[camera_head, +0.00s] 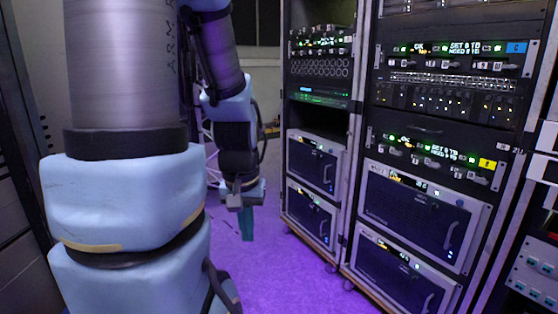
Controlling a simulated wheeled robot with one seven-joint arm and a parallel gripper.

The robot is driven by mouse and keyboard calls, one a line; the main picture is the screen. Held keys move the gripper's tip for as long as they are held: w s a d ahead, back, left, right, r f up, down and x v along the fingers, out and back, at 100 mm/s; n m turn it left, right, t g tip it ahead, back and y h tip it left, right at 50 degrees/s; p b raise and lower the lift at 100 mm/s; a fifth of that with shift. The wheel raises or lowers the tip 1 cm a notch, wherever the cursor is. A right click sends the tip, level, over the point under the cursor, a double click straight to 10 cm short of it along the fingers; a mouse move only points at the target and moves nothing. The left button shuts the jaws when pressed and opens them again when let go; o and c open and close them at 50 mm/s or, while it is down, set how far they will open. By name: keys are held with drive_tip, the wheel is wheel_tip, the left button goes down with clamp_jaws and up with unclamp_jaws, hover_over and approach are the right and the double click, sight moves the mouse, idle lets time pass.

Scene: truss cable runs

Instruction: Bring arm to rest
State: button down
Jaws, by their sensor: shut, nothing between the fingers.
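My arm fills the left half of the head view, with its light blue and grey links folded. My gripper (246,222) hangs below the wrist and points down at the floor. Its teal fingers look shut together, with nothing between them. It is apart from the racks, to the left of the nearer rack's front. The far side of the gripper is hidden.
An equipment rack (318,165) stands right of my gripper. A second rack (425,200) with lit panels stands beside it at right. A dark cabinet (22,150) stands at far left. The purple-lit floor (275,275) below the gripper is clear.

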wheel_tip(320, 180, up, 16)
drive_tip(key=p, duration=1.4)
drive_tip(key=shift+r, duration=0.2)
drive_tip(key=shift+d, duration=0.1)
